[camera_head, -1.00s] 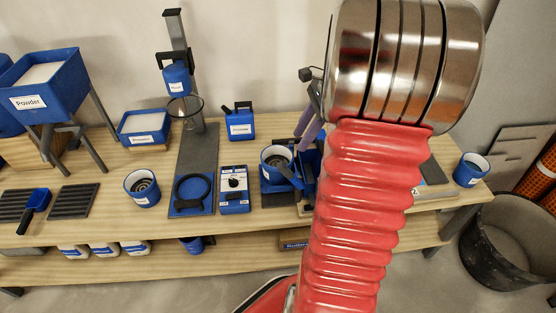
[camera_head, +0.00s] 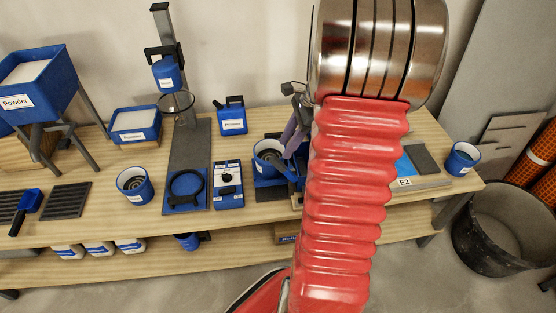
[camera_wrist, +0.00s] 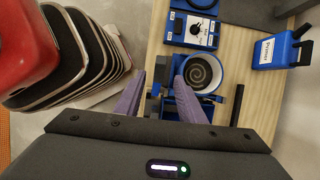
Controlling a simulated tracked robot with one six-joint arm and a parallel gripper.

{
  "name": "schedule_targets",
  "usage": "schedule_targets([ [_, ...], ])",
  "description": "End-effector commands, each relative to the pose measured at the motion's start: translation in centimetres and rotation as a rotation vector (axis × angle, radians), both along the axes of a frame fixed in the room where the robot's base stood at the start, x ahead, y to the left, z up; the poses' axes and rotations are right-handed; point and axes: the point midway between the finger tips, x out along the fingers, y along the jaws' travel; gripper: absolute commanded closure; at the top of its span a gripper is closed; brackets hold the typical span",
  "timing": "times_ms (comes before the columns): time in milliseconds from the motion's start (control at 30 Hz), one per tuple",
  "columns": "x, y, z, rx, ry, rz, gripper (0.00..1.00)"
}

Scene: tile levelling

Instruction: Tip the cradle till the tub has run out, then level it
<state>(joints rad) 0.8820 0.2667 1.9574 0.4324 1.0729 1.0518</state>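A blue tub (camera_head: 262,148) with a grey spiral inside sits in the blue cradle (camera_head: 272,192) on the bench, its rim facing up. The tub also shows in the wrist view (camera_wrist: 215,58), just right of the fingertips. My gripper (camera_head: 292,150) has purple fingers and is at the right side of the tub, partly hidden behind my red arm sleeve. In the wrist view my gripper (camera_wrist: 160,80) has its fingers apart, with dark and blue cradle parts showing between and below them. I cannot tell whether they touch these parts. My arm hides the cradle's right side.
A switch box (camera_head: 229,185), a stand with a ring (camera_head: 187,190) and another blue tub (camera_head: 134,184) are to the left. A Primer can (camera_head: 231,116) stands behind. A blue cup (camera_head: 463,158) is at the right bench end. A black bucket (camera_head: 500,235) stands on the floor.

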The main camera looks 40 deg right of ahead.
Motion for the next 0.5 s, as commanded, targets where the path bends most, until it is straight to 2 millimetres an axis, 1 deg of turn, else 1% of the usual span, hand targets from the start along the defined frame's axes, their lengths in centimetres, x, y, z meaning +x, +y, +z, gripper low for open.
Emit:
schedule_targets([
  [33, 0.2, 0.3, -0.9, 0.002, 0.002, 0.001, 0.64],
  [300, 1.1, 1.7, -4.7, 0.001, 0.002, 0.002, 0.64],
  [500, 1.6, 2.3, -6.7, 0.002, 0.001, 0.001, 0.64],
])
